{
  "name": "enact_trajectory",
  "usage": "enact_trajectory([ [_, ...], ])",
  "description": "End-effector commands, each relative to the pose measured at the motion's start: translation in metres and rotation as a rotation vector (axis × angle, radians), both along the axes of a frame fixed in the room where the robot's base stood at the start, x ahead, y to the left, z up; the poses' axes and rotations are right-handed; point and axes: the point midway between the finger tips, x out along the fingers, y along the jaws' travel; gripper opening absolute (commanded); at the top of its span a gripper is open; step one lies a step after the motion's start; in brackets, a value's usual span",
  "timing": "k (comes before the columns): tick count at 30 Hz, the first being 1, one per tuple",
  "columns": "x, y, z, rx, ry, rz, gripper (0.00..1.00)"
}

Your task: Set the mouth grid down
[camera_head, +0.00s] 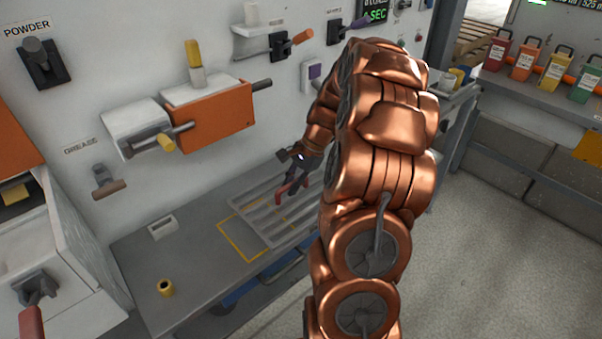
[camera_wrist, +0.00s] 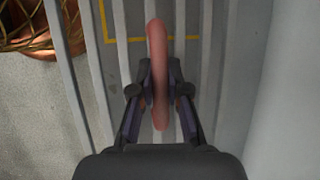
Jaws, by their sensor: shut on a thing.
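The mouth grid (camera_head: 258,214) is a flat grey frame of parallel slats with a red handle (camera_head: 284,190) standing on it. My gripper (camera_head: 297,184) is shut on that handle. In the wrist view the pinkish-red handle (camera_wrist: 157,42) runs between the two dark fingers of my gripper (camera_wrist: 160,92), and the slats (camera_wrist: 207,60) spread below. The grid lies level over the bench (camera_head: 140,250), overlapping a yellow outline (camera_head: 247,256). I cannot tell whether it touches the bench. My arm hides the grid's right part in the head view.
A small white block (camera_head: 162,228) and a yellow roll (camera_head: 166,288) stand on the bench, left of the grid. An orange unit (camera_head: 212,118) with a grey lever sticks out of the wall above.

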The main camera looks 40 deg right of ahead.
Motion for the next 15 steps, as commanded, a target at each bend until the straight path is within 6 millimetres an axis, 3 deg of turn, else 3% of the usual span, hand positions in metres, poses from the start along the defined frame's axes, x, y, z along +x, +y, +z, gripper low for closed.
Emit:
enact_trajectory([
  [15,0.028,-0.070,-0.006,-0.002,-0.003,0.002,0.00],
])
